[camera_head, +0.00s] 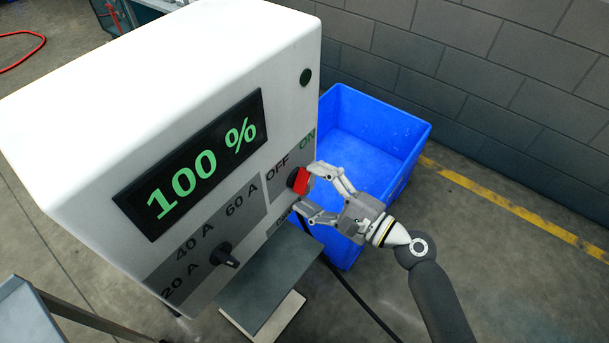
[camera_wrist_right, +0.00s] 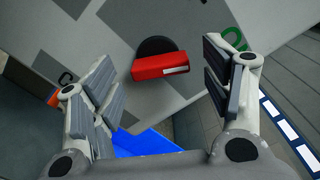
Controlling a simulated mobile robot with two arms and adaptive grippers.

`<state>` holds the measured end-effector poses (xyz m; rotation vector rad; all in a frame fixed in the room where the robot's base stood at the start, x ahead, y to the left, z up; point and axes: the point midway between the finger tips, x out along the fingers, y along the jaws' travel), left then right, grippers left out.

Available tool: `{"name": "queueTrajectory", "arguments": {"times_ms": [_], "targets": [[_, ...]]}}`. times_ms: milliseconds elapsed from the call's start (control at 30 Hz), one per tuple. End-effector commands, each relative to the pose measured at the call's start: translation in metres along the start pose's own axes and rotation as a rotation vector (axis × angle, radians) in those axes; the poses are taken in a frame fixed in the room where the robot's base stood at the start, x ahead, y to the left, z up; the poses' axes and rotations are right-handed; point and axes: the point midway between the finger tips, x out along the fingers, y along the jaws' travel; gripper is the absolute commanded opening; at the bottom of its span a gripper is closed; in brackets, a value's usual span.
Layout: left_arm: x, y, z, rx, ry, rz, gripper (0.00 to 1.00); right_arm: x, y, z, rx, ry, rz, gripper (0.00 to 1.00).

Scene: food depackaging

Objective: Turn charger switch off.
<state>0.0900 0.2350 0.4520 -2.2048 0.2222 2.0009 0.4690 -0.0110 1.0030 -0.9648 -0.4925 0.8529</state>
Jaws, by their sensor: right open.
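The charger (camera_head: 110,90) is a large white box with a display (camera_head: 195,165) reading 100 %. Its red switch (camera_head: 301,181) sits on the front panel near the OFF and ON labels. In the right wrist view the red switch (camera_wrist_right: 160,66) lies on a round black base, between the finger pads and beyond them. My right gripper (camera_head: 313,190) is open, its fingers on either side of the switch; contact cannot be told. It also shows open in the right wrist view (camera_wrist_right: 160,90). My left gripper is not in view.
A black knob (camera_head: 224,256) sits on the panel by the 20 A, 40 A and 60 A labels. A blue crate (camera_head: 375,122) stands on the floor beside the charger, near a grey block wall (camera_head: 450,55). A black cable (camera_head: 350,290) runs below my right arm.

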Motion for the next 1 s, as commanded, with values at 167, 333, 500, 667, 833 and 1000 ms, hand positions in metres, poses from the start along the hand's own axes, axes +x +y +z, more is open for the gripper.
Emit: {"name": "queueTrajectory", "arguments": {"times_ms": [167,333,500,667,833,1000], "targets": [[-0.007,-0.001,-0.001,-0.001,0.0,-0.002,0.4,0.02,-0.001,0.0,0.001,0.001,-0.001,0.71],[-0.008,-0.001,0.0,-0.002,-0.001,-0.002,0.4,0.025,0.0,-0.001,0.0,0.001,0.0,0.71],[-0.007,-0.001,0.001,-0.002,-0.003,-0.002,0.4,0.025,0.001,-0.001,-0.001,0.002,0.0,0.71],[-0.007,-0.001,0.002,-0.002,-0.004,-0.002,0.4,0.025,0.001,-0.001,-0.001,0.002,0.001,0.56],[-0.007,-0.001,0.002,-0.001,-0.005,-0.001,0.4,0.025,0.001,-0.001,-0.001,0.002,0.001,0.34],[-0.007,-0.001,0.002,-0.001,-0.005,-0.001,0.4,0.025,0.001,-0.001,-0.003,0.002,0.001,0.26]]}}
